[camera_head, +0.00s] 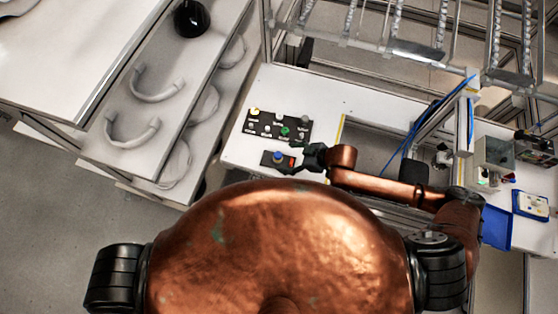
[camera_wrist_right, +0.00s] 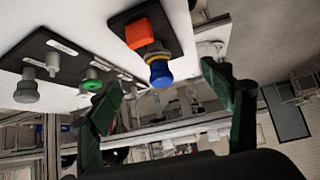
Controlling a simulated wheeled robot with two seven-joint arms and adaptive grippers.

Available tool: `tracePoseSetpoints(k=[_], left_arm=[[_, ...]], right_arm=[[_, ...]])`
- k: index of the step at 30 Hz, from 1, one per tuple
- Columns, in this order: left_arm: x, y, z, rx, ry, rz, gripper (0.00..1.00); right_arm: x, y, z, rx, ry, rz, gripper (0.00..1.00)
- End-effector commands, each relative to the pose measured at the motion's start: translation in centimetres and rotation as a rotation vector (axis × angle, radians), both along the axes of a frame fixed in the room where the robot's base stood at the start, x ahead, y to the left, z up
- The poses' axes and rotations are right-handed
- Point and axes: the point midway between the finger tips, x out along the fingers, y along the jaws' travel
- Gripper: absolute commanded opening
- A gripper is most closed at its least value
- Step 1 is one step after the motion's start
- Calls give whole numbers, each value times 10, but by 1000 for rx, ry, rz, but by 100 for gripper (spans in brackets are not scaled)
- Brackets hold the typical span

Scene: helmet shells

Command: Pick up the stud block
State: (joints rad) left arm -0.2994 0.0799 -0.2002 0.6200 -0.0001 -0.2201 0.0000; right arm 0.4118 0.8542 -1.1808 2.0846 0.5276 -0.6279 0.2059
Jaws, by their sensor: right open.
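A small black base (camera_head: 267,161) lies on the white table. It carries a blue knob (camera_head: 278,155) and a red block (camera_head: 291,162). In the right wrist view the base (camera_wrist_right: 178,42) shows with the orange-red block (camera_wrist_right: 144,33) and the blue knob (camera_wrist_right: 159,72) on a yellow collar. I cannot tell which of these parts is the stud block. My right gripper (camera_head: 305,158) is just right of the base. Its fingers are spread and empty in the right wrist view (camera_wrist_right: 164,82), with the blue knob appearing between them. My left gripper is not in view.
A larger black plate (camera_head: 264,123) with yellow, green and grey knobs lies just behind the small base. White shelves (camera_head: 125,140) with curved pieces stand at the left. A metal frame (camera_head: 400,48) rises behind. A blue bin (camera_head: 496,226) and small boxes are at the right.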

Motion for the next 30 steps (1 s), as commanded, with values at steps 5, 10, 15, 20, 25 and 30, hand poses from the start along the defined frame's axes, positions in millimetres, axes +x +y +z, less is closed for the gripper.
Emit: tracePoseSetpoints(k=[5, 10, 15, 20, 25, 30], left_arm=[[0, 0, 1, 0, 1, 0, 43], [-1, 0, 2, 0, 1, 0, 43], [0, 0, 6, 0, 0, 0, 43], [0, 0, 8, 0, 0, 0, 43], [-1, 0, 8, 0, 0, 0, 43], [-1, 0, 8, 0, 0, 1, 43]], right_arm=[[3, 1, -10, -4, 7, 12, 73], [8, 13, -23, -4, 6, 11, 73], [10, 23, -42, -4, 9, 11, 73], [16, 35, -59, -4, 5, 11, 73], [18, 40, -66, -4, 5, 11, 73], [18, 40, -66, -5, 5, 11, 73]])
